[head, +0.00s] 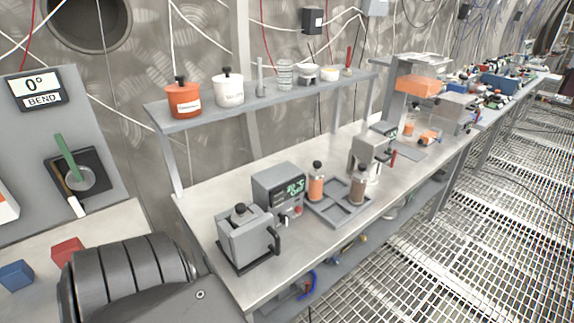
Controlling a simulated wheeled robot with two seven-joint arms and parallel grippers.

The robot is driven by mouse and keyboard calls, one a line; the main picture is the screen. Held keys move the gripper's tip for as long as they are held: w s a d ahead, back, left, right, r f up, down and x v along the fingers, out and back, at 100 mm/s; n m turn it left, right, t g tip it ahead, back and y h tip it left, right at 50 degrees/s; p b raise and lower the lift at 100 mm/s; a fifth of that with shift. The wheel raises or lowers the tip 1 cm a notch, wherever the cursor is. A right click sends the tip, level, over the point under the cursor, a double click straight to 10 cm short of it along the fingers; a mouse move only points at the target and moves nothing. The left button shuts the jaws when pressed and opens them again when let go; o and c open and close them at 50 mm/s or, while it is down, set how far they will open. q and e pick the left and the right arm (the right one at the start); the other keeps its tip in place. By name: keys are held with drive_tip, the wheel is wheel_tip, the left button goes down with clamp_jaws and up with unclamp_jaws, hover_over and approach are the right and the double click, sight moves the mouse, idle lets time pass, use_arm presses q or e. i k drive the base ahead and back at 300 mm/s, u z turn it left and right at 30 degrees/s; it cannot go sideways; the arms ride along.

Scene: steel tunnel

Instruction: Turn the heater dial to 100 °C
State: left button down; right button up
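The heater looks to be the grey box (265,186) with a dark front panel and a green display (295,186). It stands on the steel workbench (211,206), near its front left part. The display digits are too small to read surely. Small controls sit below the display, among them a light round knob (284,219) and a red one (298,211). I cannot tell which is the dial or where it points. Neither gripper shows in the head view.
A grey lidded block with a black handle (245,236) stands close left of the heater. A grey tray (325,212) with two bottles lies to its right.

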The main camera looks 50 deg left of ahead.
sight(285, 219)
drive_tip(key=z, duration=0.05)
drive_tip(key=i, duration=2.15)
drive_tip(key=u, duration=3.95)
drive_tip(key=i, duration=0.5)
drive_tip(key=u, duration=0.05)
